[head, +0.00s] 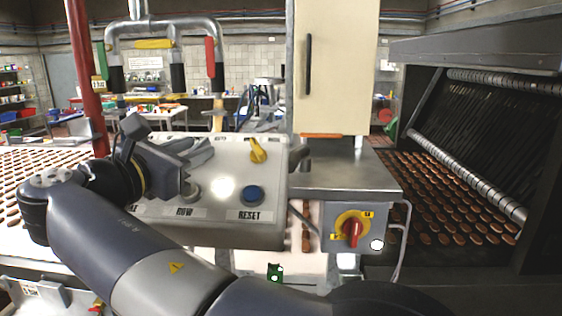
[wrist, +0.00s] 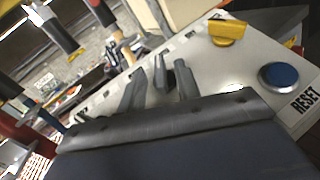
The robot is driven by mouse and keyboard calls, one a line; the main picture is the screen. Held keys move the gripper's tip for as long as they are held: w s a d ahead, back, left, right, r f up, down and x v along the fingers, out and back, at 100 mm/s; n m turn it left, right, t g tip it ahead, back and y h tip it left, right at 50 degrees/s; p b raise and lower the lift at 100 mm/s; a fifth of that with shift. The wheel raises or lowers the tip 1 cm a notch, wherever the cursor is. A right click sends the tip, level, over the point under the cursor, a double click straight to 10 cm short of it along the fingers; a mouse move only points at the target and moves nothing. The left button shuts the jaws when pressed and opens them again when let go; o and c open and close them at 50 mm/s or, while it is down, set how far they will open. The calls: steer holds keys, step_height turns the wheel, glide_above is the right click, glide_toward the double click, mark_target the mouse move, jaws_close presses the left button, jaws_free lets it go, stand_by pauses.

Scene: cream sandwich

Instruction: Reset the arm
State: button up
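The control panel (head: 240,215) is a pale box with a blue button (head: 254,195) above the word RESET. A yellow knob (head: 258,150) sits near its top edge. In the wrist view the blue button (wrist: 279,75) and yellow knob (wrist: 227,30) are to the right of my gripper (wrist: 157,75). In the head view my gripper (head: 208,150) is over the panel's left part, left of the knob. Its grey fingers appear spread, with a gap between them. I see nothing clearly held. Whether the fingers touch the panel is unclear. The gripper hides part of the panel's left side.
A red rotary switch (head: 352,230) is on a box right of the panel. A cream cabinet (head: 335,70) stands behind. Pipes with black and red handles (head: 211,60) hang above the panel. A conveyor with brown biscuits (head: 440,200) is at right; more biscuits lie at left.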

steer(key=shift+s+d+n+t+y, duration=0.2)
steer(key=shift+n+t+y, duration=0.1)
steer(key=shift+n+y, duration=0.15)
steer(key=shift+d+f+n+t+y+b, duration=0.15)
steer(key=shift+n+t+y+b, duration=0.45)
steer(key=shift+n+y, duration=0.4)
steer(key=n+y+b, duration=0.2)
steer(key=n+y, duration=0.2)
steer(key=shift+d+t, duration=0.2)
steer(key=shift+t, duration=0.1)
steer(key=shift+d+n+y+p, duration=0.2)
steer(key=shift+n+y+p, duration=0.15)
steer(key=shift+n+y, duration=1.9)
steer(key=shift+r, duration=0.2)
